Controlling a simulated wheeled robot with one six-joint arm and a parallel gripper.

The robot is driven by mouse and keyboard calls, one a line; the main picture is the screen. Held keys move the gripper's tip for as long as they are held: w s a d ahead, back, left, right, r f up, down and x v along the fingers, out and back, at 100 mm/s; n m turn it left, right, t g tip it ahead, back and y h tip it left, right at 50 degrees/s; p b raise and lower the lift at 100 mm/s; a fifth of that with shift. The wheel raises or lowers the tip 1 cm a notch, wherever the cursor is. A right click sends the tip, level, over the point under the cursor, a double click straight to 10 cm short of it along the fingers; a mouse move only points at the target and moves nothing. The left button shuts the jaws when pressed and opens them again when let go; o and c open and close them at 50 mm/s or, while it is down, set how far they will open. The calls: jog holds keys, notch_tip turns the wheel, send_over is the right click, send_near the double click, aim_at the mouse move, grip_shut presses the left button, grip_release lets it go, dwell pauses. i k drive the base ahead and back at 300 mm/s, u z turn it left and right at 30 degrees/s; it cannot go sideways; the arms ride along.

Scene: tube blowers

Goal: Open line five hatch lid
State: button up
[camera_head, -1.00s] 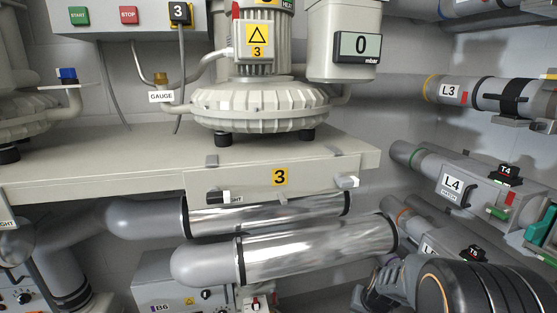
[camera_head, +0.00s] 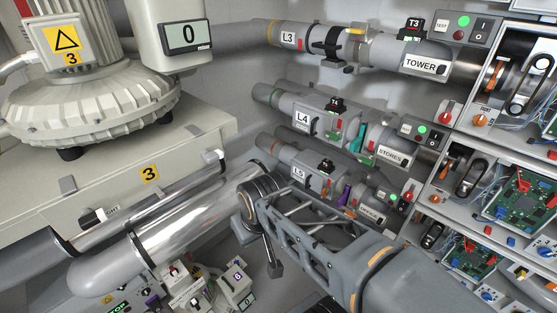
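The line five pipe (camera_head: 281,157) runs from the back wall toward the lower right, below lines three and four. Its grey hatch box carries the L5 label (camera_head: 299,172), with a black tag on top, a small red piece (camera_head: 326,184) and a purple piece (camera_head: 345,195) at its right. The lid looks shut, though its edges are too small to make out. My arm (camera_head: 330,245) reaches in from the lower right, and its far end is left of and below the L5 box, apart from it in the picture. The jaws cannot be made out.
Line four (camera_head: 302,118) with its hatch and line three (camera_head: 289,40) run above. Racks with circuit boards (camera_head: 520,193) stand at the right. Blower three (camera_head: 85,105) on its bench and shiny pipes (camera_head: 185,215) fill the left. Small boxes (camera_head: 235,285) are below.

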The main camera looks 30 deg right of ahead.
aim_at(313, 181)
jog(key=z, duration=0.05)
jog(key=k, duration=0.5)
jog(key=z, duration=1.4)
jog(key=i, duration=1.05)
jog(key=u, duration=2.5)
